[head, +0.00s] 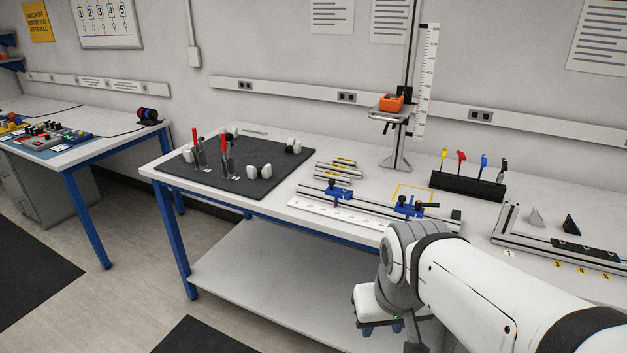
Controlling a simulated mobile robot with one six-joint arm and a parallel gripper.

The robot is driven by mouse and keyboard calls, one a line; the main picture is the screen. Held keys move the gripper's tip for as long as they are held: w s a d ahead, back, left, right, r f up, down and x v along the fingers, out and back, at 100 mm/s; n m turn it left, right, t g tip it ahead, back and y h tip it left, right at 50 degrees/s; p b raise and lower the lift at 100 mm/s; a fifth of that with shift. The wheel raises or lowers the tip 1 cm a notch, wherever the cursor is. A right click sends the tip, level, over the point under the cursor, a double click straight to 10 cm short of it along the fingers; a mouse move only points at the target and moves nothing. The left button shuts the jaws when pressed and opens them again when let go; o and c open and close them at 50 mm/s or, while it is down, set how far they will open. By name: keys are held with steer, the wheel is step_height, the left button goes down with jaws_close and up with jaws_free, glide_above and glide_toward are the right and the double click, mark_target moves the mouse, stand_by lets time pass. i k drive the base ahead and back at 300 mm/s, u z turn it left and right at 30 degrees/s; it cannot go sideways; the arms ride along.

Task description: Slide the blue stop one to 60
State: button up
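Two blue stops ride on a metal rail (370,208) near the front edge of the middle table. The left blue stop (337,193) has a small dark knob on top. The right blue stop (408,207) has a black handle pointing right. I cannot tell which is stop one. A white scale strip (335,213) lies along the rail's front; its figures are too small to read. My gripper (382,329) hangs low in front of the table, below and apart from the rail. Its fingers are small and partly hidden, so their opening is unclear.
A black board (280,187) with red-handled clamps is left of the rail. Metal bars (338,173) lie behind it. A stand (396,160) with an orange block rises at the back. A black tool rack (466,186) and an angled frame (508,222) are to the right.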

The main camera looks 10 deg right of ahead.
mark_target(333, 191)
steer(key=z, duration=0.15)
steer(key=i, duration=0.9)
steer(key=u, duration=0.1)
steer(key=k, duration=1.05)
steer(key=u, duration=0.6)
steer(key=i, duration=1.6)
steer(key=z, duration=0.45)
